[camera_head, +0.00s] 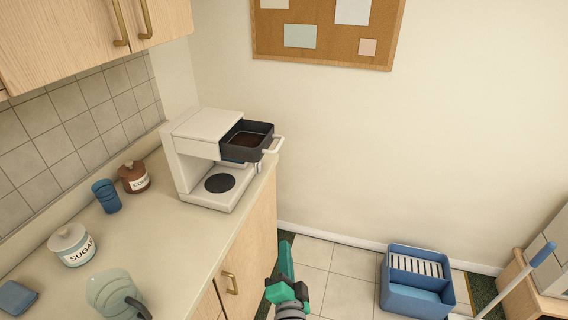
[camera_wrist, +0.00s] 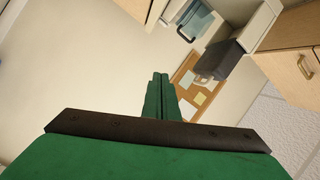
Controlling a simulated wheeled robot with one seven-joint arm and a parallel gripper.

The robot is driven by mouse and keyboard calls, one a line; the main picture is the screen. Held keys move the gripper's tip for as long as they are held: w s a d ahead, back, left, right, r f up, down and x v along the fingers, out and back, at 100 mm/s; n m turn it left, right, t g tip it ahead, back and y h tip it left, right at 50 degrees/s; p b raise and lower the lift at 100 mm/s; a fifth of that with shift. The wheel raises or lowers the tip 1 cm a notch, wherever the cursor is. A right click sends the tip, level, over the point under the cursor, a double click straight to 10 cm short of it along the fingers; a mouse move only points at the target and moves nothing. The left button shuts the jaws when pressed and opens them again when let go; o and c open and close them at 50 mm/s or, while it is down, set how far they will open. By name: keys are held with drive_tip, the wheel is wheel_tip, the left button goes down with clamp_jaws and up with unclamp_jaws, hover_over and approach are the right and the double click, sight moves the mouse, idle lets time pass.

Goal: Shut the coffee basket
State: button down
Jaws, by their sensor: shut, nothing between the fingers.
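The white coffee maker (camera_head: 198,130) stands on the counter against the back wall. Its dark coffee basket (camera_head: 246,137) is pulled out toward the right, with dark grounds inside and a white handle (camera_head: 273,145) at its outer end. In the tilted wrist view, the dark basket (camera_wrist: 222,61) sticks out from the white machine at upper right. My green gripper (camera_head: 285,262) is shut and empty, in front of the lower cabinets, nearer the camera than the basket and apart from it. Its closed fingers (camera_wrist: 161,90) point toward the wall in the wrist view.
A brown coffee jar (camera_head: 134,177), blue cup (camera_head: 106,196), sugar jar (camera_head: 72,245) and glass carafe (camera_head: 114,292) stand on the counter. Wall cabinets (camera_head: 75,40) hang above. A blue mop bucket (camera_head: 415,283) is on the floor at right. The space right of the basket is clear.

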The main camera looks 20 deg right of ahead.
drive_tip(key=w+d+r+m+h, duration=0.1)
drive_tip(key=w+d+r+m, duration=0.2)
drive_tip(key=w+r+m, duration=0.35)
drive_tip(key=w+d+r+m+h, duration=0.1)
drive_tip(key=w+d+r+m, duration=0.2)
drive_tip(key=r, duration=0.7)
drive_tip(key=w, duration=1.1)
drive_tip(key=shift+w+d+r, duration=0.2)
drive_tip(key=shift+w+r, duration=0.05)
drive_tip(key=shift+w, duration=0.05)
